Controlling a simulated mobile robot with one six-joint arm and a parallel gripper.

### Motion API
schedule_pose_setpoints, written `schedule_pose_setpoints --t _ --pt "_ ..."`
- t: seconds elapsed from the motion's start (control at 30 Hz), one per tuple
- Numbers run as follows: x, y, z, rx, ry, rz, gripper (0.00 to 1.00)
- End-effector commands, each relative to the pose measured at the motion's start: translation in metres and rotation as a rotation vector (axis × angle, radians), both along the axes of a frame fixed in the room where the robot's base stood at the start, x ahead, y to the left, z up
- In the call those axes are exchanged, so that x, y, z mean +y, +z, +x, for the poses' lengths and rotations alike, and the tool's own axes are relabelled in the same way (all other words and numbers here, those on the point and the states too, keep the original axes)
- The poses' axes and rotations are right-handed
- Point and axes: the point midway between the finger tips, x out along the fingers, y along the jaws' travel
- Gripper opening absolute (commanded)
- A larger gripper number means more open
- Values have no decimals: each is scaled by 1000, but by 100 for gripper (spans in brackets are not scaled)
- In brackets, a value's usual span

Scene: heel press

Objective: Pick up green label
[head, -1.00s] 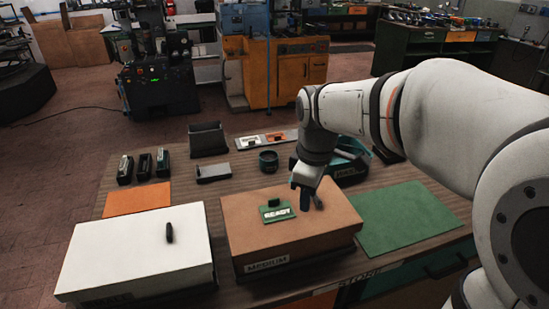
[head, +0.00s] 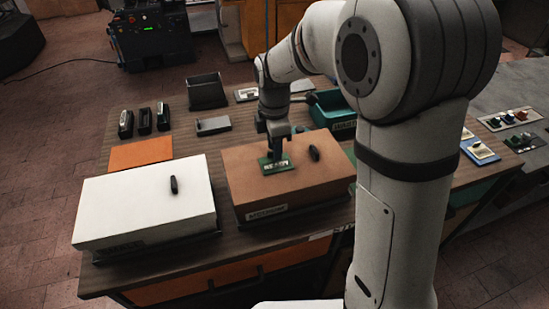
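The green label (head: 279,167), with pale lettering that reads READY in the earlier head view, lies on top of the brown box marked MEDIUM (head: 240,190). My gripper (head: 275,153) points down directly over the label, with its fingertips at the label's back edge, where its small dark grip was seen earlier. The fingers hide that grip. I cannot tell whether they are closed on it or still apart. The label appears to rest on the lid.
A black knob (head: 314,153) stands on the brown lid, right of the gripper. A white box (head: 130,205) with a black knob (head: 174,185) is at left. An orange mat (head: 140,154), several dark holders (head: 144,121) and a teal tray (head: 335,110) lie behind.

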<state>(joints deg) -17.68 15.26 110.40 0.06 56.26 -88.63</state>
Motion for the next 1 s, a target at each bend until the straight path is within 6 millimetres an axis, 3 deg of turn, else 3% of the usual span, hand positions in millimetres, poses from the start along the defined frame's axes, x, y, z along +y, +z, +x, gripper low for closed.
schedule_pose_setpoints --t 0.27,0.7,1.0 --pt "0 -6 0 -1 -1 0 33" --pt "-1 -6 0 -1 -3 0 0" --pt "-1 -4 0 -2 -3 0 0"
